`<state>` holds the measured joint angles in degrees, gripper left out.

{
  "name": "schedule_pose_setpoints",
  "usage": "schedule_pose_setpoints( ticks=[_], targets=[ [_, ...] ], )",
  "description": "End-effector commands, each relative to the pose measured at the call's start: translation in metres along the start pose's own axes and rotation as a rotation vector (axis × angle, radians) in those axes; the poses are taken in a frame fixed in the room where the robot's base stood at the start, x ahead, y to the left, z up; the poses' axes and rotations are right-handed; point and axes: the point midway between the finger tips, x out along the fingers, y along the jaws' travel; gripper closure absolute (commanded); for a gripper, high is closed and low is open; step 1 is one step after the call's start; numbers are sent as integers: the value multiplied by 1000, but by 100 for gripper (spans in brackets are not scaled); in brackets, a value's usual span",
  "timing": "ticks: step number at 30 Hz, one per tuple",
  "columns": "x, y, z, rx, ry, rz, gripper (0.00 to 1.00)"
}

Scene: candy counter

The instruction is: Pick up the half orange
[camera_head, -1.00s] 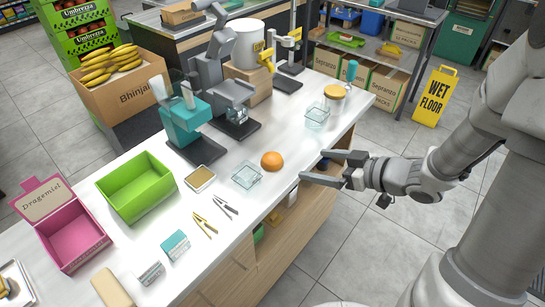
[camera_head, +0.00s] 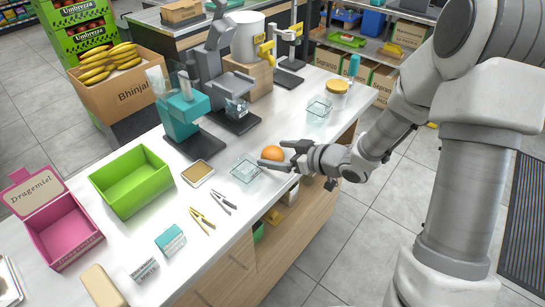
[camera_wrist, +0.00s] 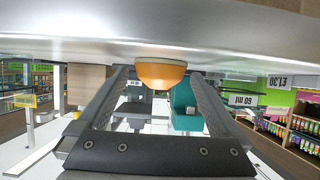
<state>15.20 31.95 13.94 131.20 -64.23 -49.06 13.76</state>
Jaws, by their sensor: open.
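The half orange (camera_head: 271,152) sits on the white counter near its front edge, partly hidden by my gripper in the head view. The wrist view is upside down. There the half orange (camera_wrist: 161,73) appears flat side against the counter with its dome up. My gripper (camera_head: 273,155) is open and low over the counter edge. In the wrist view its fingers (camera_wrist: 157,72) lie to either side of the half orange, with the fruit at or just beyond the tips. Contact cannot be told.
A clear glass dish (camera_head: 245,170) stands just left of the half orange. Tongs (camera_head: 202,219), a small tray (camera_head: 198,173) and a green box (camera_head: 131,183) lie farther left. A teal machine (camera_head: 185,118) stands behind. Another glass dish (camera_head: 319,107) and a lidded jar (camera_head: 337,96) stand at right.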

Motion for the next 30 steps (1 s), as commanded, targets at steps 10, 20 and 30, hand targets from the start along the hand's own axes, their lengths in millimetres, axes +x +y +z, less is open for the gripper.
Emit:
schedule_pose_setpoints(
  ticks=[10,20,30],
  targets=[
    [4,0,0,1,-1,1,11],
    [4,0,0,1,-1,1,70],
    [4,0,-1,1,0,1,89]
  ],
)
